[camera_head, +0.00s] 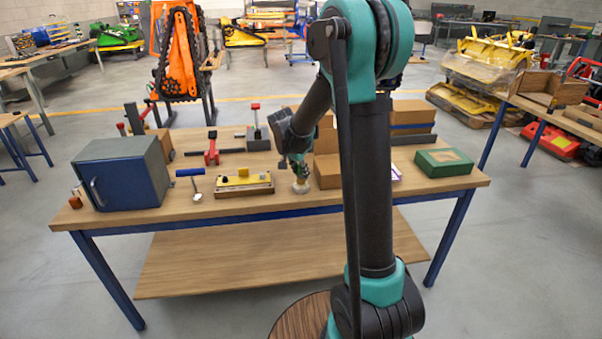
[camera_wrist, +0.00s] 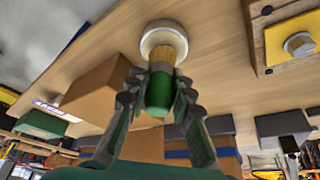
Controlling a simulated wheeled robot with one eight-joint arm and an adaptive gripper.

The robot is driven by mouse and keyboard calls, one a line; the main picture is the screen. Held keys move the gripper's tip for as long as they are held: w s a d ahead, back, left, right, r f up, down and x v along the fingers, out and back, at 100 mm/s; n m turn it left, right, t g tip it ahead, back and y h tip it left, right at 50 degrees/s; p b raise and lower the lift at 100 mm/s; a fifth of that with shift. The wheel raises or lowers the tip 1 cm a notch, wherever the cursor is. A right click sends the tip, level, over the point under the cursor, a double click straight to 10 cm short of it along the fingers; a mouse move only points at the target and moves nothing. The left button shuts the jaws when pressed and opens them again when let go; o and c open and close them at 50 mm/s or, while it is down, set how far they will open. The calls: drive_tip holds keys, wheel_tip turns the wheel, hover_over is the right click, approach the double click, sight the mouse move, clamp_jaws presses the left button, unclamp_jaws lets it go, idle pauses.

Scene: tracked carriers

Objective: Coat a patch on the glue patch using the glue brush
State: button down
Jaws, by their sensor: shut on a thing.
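My gripper (camera_head: 299,163) is shut on the glue brush, low over the front middle of the bench. In the wrist view my gripper (camera_wrist: 160,84) has its fingers on both sides of the brush's green handle (camera_wrist: 158,97). The brush's tan end (camera_wrist: 161,56) points to a round whitish pot (camera_wrist: 163,29) and overlaps its opening; I cannot tell how deep it reaches. The pot (camera_head: 300,187) stands on the bench near its front edge.
The wooden bench (camera_head: 350,205) also holds a blue cabinet (camera_head: 127,176) at the left, a blue-handled tool (camera_head: 192,180), and a yellow-topped fixture (camera_head: 243,186) left of the pot. An open cardboard box (camera_head: 327,166) stands close right of my gripper. Red clamps (camera_head: 211,152) stand behind.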

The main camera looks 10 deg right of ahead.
drive_tip(key=shift+f, duration=0.55)
idle(1.4)
drive_tip(key=shift+r, duration=0.1)
drive_tip(key=shift+r, duration=3.45)
